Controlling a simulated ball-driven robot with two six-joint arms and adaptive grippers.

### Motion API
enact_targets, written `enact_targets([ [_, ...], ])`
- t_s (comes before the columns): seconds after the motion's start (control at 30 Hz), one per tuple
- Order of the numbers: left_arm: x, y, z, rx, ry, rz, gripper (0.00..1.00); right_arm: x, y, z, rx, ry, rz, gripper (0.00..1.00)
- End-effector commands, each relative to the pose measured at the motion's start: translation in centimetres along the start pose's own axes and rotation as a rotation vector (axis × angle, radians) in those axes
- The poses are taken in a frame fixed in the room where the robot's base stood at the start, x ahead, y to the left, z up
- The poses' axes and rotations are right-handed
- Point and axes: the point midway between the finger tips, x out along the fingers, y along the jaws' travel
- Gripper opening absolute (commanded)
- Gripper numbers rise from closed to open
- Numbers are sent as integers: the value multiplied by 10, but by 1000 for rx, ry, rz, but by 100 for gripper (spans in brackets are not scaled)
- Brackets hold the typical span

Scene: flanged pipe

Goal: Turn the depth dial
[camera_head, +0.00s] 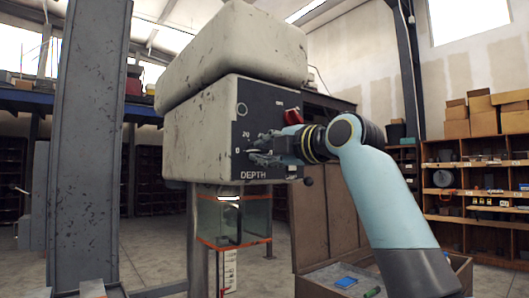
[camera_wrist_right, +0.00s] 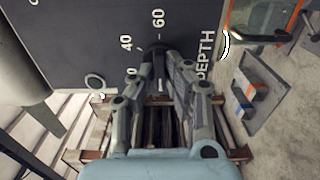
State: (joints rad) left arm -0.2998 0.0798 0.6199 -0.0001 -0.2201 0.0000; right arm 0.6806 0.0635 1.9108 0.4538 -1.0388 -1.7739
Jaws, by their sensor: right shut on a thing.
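The depth dial (camera_wrist_right: 155,58) is a dark knob on a dark panel (camera_head: 250,106) of a large worn cream machine (camera_head: 200,120). Scale numbers 40 and 60 and the word DEPTH show around it in the right wrist view. My right gripper (camera_head: 264,150) is at the panel, just above the DEPTH label, and its fingers are shut on the dial. The right wrist view shows the two fingers (camera_wrist_right: 160,64) on either side of the dial. The fingers hide most of the dial and its pointer. My left gripper is not in view.
A red knob (camera_head: 292,116) sits on the panel close above my right gripper. A clear orange-edged guard (camera_head: 234,218) hangs below the machine. A grey steel column (camera_head: 90,140) stands at the left. Shelves with boxes (camera_head: 470,180) stand far off at the right.

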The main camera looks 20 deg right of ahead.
Motion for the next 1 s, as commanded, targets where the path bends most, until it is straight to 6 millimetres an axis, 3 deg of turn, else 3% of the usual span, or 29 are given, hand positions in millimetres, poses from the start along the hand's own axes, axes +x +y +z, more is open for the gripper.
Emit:
enact_targets([
  [0.3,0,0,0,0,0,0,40,0,-2,0,-1,1,-4,0],
  [0.33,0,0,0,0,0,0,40,0,-2,0,-1,1,-4,15],
  [0.5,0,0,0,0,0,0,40,0,-1,0,-1,0,-3,35],
  [0.8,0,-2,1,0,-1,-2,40,-3,-1,0,-1,-1,-1,35],
  [1.0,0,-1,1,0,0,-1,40,-34,-1,1,-5,-2,-1,35],
])
